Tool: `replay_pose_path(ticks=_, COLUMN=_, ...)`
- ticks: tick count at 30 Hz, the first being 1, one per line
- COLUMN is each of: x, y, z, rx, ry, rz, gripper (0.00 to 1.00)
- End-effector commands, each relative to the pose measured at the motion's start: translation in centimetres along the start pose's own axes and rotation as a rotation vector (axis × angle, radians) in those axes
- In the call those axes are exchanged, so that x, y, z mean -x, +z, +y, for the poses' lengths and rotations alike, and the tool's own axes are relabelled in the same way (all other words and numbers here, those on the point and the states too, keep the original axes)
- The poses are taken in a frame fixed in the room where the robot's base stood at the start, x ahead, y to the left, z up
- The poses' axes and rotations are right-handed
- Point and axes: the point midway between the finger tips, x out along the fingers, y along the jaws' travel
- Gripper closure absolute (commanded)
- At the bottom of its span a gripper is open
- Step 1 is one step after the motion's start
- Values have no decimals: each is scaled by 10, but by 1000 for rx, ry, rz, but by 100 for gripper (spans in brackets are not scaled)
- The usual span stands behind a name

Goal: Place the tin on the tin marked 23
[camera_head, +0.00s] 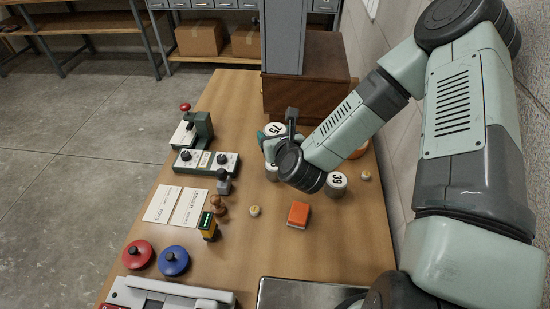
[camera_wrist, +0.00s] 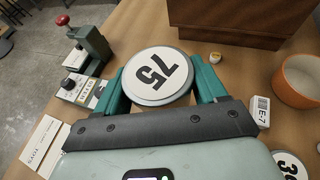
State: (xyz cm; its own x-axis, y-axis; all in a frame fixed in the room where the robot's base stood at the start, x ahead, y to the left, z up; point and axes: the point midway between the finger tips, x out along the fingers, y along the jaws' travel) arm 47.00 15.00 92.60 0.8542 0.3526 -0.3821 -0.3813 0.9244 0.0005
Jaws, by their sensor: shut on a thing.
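A round tin with a white lid marked 75 (camera_wrist: 158,76) sits between the two green fingers of my gripper (camera_wrist: 163,88) in the wrist view. The fingers press on its sides. In the head view the same tin (camera_head: 273,129) shows at the far part of the table, partly behind my gripper (camera_head: 279,140). A tin marked 39 (camera_head: 337,184) stands to the right of my wrist. Its lid shows in part in the wrist view (camera_wrist: 290,164). No lid marked 23 is readable in either view. A grey round side (camera_head: 271,174) shows below my gripper; I cannot tell what it belongs to.
A brown wooden box (camera_head: 305,98) stands behind the held tin. An orange bowl (camera_wrist: 298,80) is to the right. A small orange block (camera_head: 298,213) and a small round piece (camera_head: 254,211) lie nearer.

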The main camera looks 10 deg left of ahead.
Motion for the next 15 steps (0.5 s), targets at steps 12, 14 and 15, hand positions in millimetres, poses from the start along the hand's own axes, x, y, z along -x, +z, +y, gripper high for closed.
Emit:
replay_pose_path(ticks=12, x=-20, y=-47, z=1, rx=1, ry=2, rz=1, gripper=62)
replay_pose_path(ticks=14, x=-24, y=-55, z=1, rx=1, ry=2, rz=1, gripper=62)
replay_pose_path(ticks=15, x=-26, y=-61, z=1, rx=0, ry=2, rz=1, gripper=62)
